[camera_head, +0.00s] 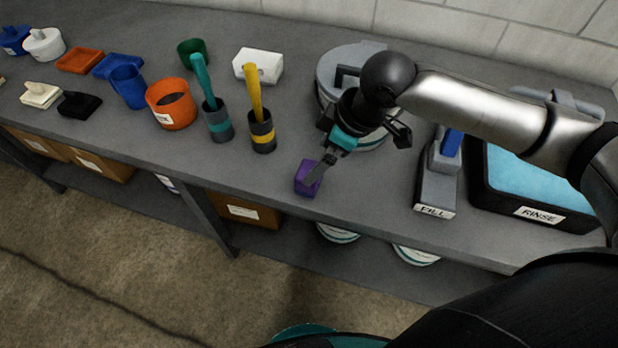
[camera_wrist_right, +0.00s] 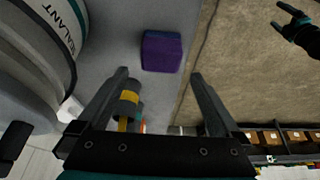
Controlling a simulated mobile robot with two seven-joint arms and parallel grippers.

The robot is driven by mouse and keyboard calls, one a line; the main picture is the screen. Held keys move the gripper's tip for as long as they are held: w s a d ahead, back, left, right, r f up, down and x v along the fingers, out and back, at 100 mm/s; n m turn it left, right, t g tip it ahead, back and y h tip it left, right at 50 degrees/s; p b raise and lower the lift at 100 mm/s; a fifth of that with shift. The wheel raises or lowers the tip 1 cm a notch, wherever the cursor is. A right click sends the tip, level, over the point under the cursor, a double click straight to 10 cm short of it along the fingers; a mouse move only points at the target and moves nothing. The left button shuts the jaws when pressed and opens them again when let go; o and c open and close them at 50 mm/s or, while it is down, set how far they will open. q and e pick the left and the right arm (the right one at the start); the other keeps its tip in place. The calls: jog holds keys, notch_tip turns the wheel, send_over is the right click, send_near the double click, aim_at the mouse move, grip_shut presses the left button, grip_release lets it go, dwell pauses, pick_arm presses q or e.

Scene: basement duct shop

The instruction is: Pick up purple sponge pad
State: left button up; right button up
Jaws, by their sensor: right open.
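The purple sponge pad (camera_head: 304,180) is a small block on the grey bench near its front edge. In the right wrist view the pad (camera_wrist_right: 161,51) lies just beyond the fingertips, roughly centred between them. My right gripper (camera_head: 321,177) is open and empty, reaching down over the bench; its fingers partly cover the pad in the head view. In the right wrist view the open jaws (camera_wrist_right: 160,76) have bench between them. My left gripper (camera_wrist_right: 284,18) shows at the upper right of the right wrist view, with its fingers spread apart, over the floor.
A sealant bucket (camera_wrist_right: 38,42) stands close beside the right gripper. Holders with a yellow handle (camera_head: 262,132) and a teal handle (camera_head: 218,122) stand left of the pad. The fill dispenser (camera_head: 437,185) and rinse tray (camera_head: 490,203) are to the right. Bench around the pad is clear.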

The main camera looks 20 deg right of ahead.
aim_at(309, 170)
jog(key=shift+b+x, duration=0.6)
jog(key=shift+x, duration=2.6)
jog(key=shift+s+d, duration=0.1)
jog(key=shift+s, duration=0.05)
jog(key=c, duration=1.3)
jog(key=shift+o, duration=0.2)
jog(key=shift+r, duration=0.1)
notch_tip(309, 170, up, 20)
jog(key=p, duration=0.4)
